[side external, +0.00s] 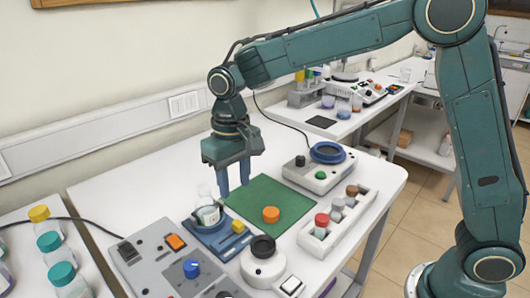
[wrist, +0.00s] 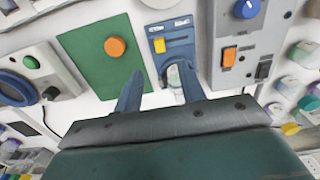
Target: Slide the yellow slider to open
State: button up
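The yellow slider (side external: 238,227) is a small yellow block on a blue device (side external: 216,241) at the middle of the table. It also shows in the wrist view (wrist: 159,45), at the left side of the blue device's face (wrist: 182,48). A clear bottle (side external: 207,213) stands at the back of the blue device. My gripper (side external: 234,192) points down above the table, close to the bottle and behind the slider. In the wrist view its two fingers (wrist: 160,92) are spread apart with a gap between them, and the bottle shows partly in that gap. The slider is not between the fingers.
A green mat (side external: 262,196) with an orange cap (side external: 271,214) lies right of the blue device. A grey box (side external: 165,262) with an orange switch and blue knob stands left. A white round device (side external: 263,264) stands in front. A rack of small bottles (side external: 338,220) is at right.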

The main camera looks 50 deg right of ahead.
aim_at(237, 223)
notch_tip(237, 223, down, 11)
jog(key=shift+r, duration=0.15)
dwell(0.4)
grip_shut()
